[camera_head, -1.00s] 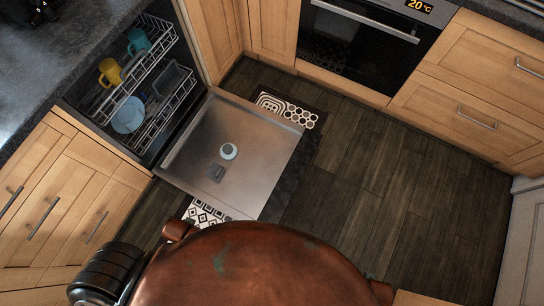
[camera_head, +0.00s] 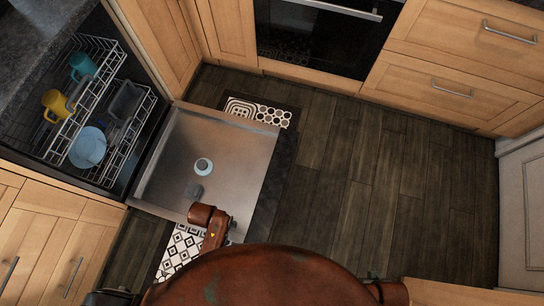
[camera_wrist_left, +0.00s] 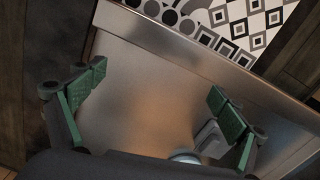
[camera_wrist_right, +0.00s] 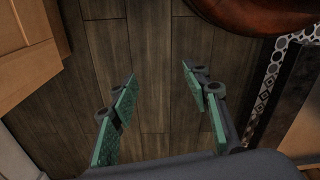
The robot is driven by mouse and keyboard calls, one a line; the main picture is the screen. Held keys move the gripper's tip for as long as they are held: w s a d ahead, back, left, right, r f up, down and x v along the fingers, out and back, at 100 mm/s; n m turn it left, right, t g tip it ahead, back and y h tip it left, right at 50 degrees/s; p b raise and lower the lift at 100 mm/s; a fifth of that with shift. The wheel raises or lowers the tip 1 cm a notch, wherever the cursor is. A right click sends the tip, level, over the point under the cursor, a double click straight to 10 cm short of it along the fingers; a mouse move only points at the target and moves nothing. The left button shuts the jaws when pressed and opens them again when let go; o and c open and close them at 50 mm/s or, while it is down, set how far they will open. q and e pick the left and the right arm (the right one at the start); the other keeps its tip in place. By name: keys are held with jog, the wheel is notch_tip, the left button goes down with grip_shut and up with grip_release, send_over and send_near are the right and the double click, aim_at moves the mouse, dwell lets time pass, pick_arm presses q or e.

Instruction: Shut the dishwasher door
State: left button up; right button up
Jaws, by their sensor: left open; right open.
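The dishwasher door (camera_head: 235,160) is open, lying about flat with its metal inner face up. A round white cap (camera_head: 203,165) and a small grey dispenser part sit on it. The dishwasher's racks (camera_head: 117,125) are at its left. My left gripper (camera_wrist_left: 157,82) is open and empty over the metal door, which fills most of the left wrist view (camera_wrist_left: 145,70); contact cannot be told. My right gripper (camera_wrist_right: 160,82) is open and empty above the dark wood floor. Neither gripper's fingers show in the head view; a copper link of my arm covers the door's near edge.
The racks hold a yellow mug (camera_head: 56,104), a teal mug (camera_head: 83,66) and light-blue dishes (camera_head: 88,147). A patterned mat (camera_head: 180,250) lies under the door. An oven (camera_head: 320,35) and drawers line the back. The floor (camera_head: 390,180) at right is clear.

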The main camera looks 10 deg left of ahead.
pick_arm(q)
jog(key=shift+m, duration=0.5)
jog(key=w+d+f, duration=0.1)
jog(key=w+d, duration=0.3)
jog(key=w+d+f, duration=0.1)
jog(key=w+d, duration=0.7)
jog(key=w, duration=0.1)
jog(key=shift+w+d+f, duration=0.1)
jog(key=shift+f, duration=0.3)
jog(key=r+m, duration=0.1)
send_over(274, 185)
jog(key=shift+r, duration=0.2)
notch_tip(274, 185, down, 7)
jog(key=b, duration=0.4)
jog(key=shift+f+b, duration=0.35)
jog(key=shift+b, duration=0.15)
jog(key=shift+w, duration=0.1)
pick_arm(e)
jog(key=w+a+f+t+y, duration=0.3)
jog(key=w+a+f, duration=0.4)
jog(key=a+f, duration=0.3)
jog(key=shift+w+a+t, duration=0.25)
jog(key=shift+a+t, duration=0.25)
jog(key=shift+t, duration=0.3)
pick_arm(q)
jog(key=shift+c, duration=0.6)
jog(key=c, duration=1.6)
